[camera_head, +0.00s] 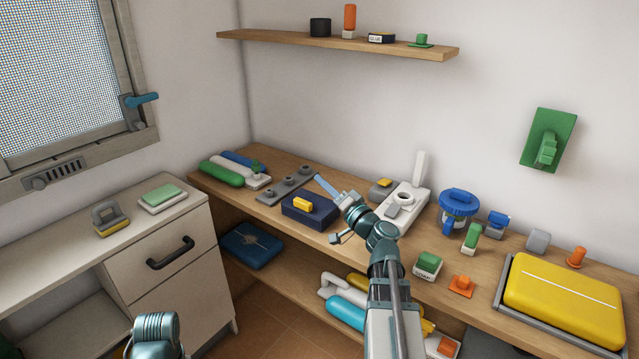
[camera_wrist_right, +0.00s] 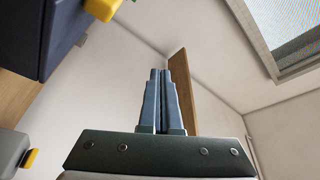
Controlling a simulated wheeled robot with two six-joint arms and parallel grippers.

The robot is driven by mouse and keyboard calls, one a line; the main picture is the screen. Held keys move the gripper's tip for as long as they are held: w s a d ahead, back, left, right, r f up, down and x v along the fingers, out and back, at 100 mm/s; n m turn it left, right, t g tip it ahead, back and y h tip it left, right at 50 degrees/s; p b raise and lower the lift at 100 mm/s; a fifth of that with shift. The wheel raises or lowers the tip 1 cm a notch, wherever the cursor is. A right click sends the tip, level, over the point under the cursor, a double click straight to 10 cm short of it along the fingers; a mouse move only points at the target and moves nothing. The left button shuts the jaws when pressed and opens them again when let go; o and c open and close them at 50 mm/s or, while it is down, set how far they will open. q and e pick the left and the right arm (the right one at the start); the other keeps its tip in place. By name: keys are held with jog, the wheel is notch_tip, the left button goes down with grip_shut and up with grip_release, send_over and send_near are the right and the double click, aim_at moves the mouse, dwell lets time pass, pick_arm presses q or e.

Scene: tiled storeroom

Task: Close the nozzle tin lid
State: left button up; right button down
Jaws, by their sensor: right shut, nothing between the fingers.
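No label marks the nozzle tin, so I cannot tell surely which thing it is. A dark blue box (camera_head: 305,216) with a yellow block on top stands on the wooden bench; part of it shows in the right wrist view (camera_wrist_right: 38,35). A white case (camera_head: 412,210) with an upright white flap (camera_head: 420,167) and a round ring stands further right. A flat dark blue case (camera_head: 250,246) lies on the lower shelf. My right gripper (camera_head: 321,179) is shut and empty, its fingers just above and behind the dark blue box; they also show in the right wrist view (camera_wrist_right: 160,75). My left gripper is out of view.
Green and white bottles (camera_head: 221,172) lie left. A wall shelf (camera_head: 335,43) hangs above.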

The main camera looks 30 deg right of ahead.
jog(key=s+d+f+b, duration=0.2)
jog(key=s+d+f, duration=0.1)
jog(key=s, duration=0.4)
jog(key=shift+s+f, duration=0.15)
jog(key=shift+s, duration=0.2)
jog(key=shift+d, duration=0.1)
jog(key=w+a+f+n+g+y+p, duration=0.15)
jog(key=a+n+g+y+p, duration=0.35)
jog(key=a, duration=1)
jog(key=a+f+n+g+y+p, duration=0.2)
jog(key=a+n+g+p, duration=0.35)
jog(key=a, duration=0.85)
jog(key=s+a+f+n+g+h+p, duration=0.15)
jog(key=s+a+g+h+p, duration=0.25)
jog(key=s+a+g+p, duration=0.4)
jog(key=s+a+r+n+g+h+p, duration=0.1)
jog(key=s+a+r+h+p, duration=0.1)
jog(key=s+h+p, duration=0.3)
jog(key=shift+s+a+r+n+g+h+p, duration=0.15)
jog(key=shift+s+r+n+g+h+p, duration=0.2)
jog(key=shift+s+r+h, duration=0.5)
jog(key=shift+w, duration=0.1)
